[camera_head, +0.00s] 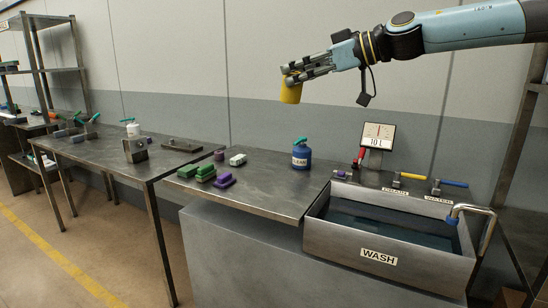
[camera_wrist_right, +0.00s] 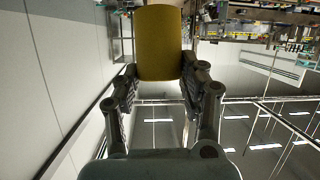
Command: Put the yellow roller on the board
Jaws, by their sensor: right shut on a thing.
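The yellow roller (camera_head: 291,89) is a plain yellow cylinder. My right gripper (camera_head: 294,78) is shut on it and holds it in the air, well above the grey metal counter, in the head view. In the right wrist view, the yellow roller (camera_wrist_right: 158,42) sits between the two fingers of the right gripper (camera_wrist_right: 160,72). My left gripper is not in view. I cannot tell which thing is the board.
A blue bottle (camera_head: 301,154) stands on the counter, with green, white and purple blocks (camera_head: 205,172) to its left. A sink of water marked WASH (camera_head: 378,257) is at the right, behind it a dial (camera_head: 377,135). A longer table (camera_head: 95,150) stands left.

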